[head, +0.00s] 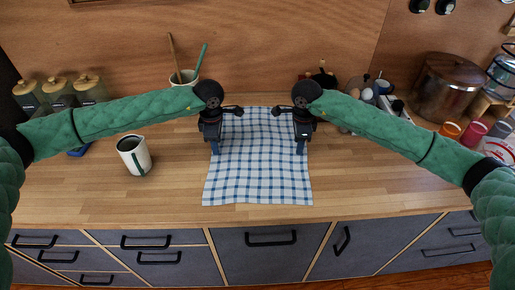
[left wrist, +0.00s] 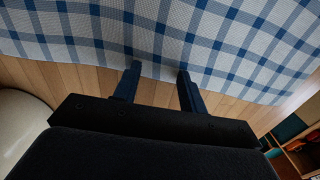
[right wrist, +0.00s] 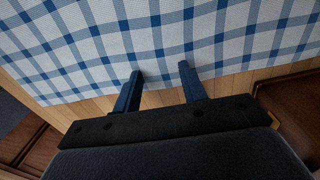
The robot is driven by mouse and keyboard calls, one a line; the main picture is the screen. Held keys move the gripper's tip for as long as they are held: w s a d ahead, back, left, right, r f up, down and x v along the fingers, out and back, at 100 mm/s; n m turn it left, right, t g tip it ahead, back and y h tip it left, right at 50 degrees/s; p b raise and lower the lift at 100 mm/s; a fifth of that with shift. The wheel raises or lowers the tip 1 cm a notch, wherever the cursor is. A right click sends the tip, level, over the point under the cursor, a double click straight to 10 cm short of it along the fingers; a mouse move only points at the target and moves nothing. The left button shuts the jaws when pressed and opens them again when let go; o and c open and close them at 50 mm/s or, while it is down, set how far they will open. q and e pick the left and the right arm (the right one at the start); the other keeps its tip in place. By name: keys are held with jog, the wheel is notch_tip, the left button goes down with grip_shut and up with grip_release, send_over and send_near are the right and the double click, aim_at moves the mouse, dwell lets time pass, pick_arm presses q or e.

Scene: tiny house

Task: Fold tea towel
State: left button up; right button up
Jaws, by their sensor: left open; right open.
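A blue and white checked tea towel (head: 258,170) lies spread out flat on the wooden counter, its near edge close to the counter's front. My left gripper (head: 215,150) is over the towel's left edge, and my right gripper (head: 301,150) is over its right edge. In the left wrist view the left gripper's fingers (left wrist: 158,75) are apart at the towel (left wrist: 200,35) edge with nothing between them but cloth and counter below. In the right wrist view the right gripper's fingers (right wrist: 160,75) are likewise apart at the towel (right wrist: 150,30) edge. Whether the fingertips touch the cloth I cannot tell.
A white and green cup (head: 134,155) stands left of the towel. A utensil pot (head: 183,77) and several canisters (head: 60,92) stand behind at left. A large pot (head: 449,88) and small colored jars (head: 472,132) are at right.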

pick_arm(q)
jog(key=shift+f, duration=0.15)
pick_arm(e)
jog(key=shift+f, duration=0.15)
pick_arm(q)
jog(key=shift+c, duration=0.8)
pick_arm(e)
jog(key=shift+c, duration=0.8)
pick_arm(q)
grip_shut()
pick_arm(e)
grip_shut()
pick_arm(q)
jog(key=shift+r, duration=0.25)
pick_arm(e)
jog(key=shift+r, duration=0.25)
